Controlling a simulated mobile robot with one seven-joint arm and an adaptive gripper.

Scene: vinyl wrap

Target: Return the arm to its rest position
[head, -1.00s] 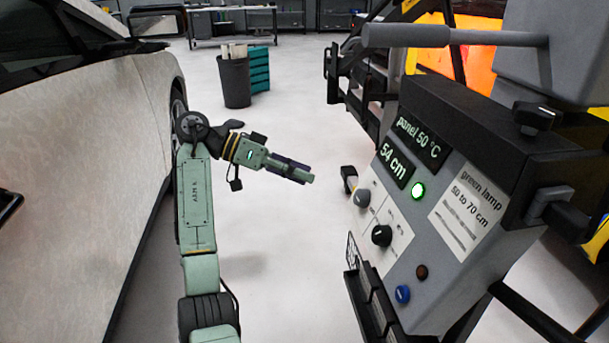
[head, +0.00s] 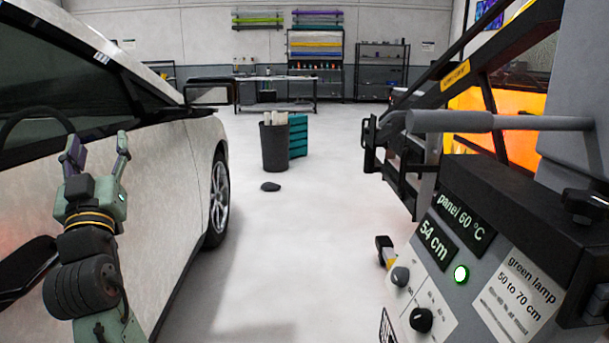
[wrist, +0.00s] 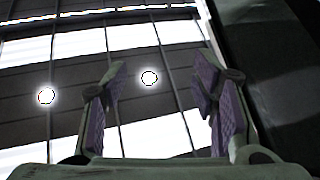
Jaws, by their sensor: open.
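My gripper (head: 97,160) is at the left of the head view, raised in front of the car's side. Its two fingers point up and stand apart with nothing between them. In the wrist view my gripper (wrist: 166,105) shows open purple-padded fingers against the ceiling and its bright lights. My arm reaches up from the lower left of the head view.
A pale car (head: 160,170) fills the left side, close to my arm. A black bin (head: 274,146) stands ahead.

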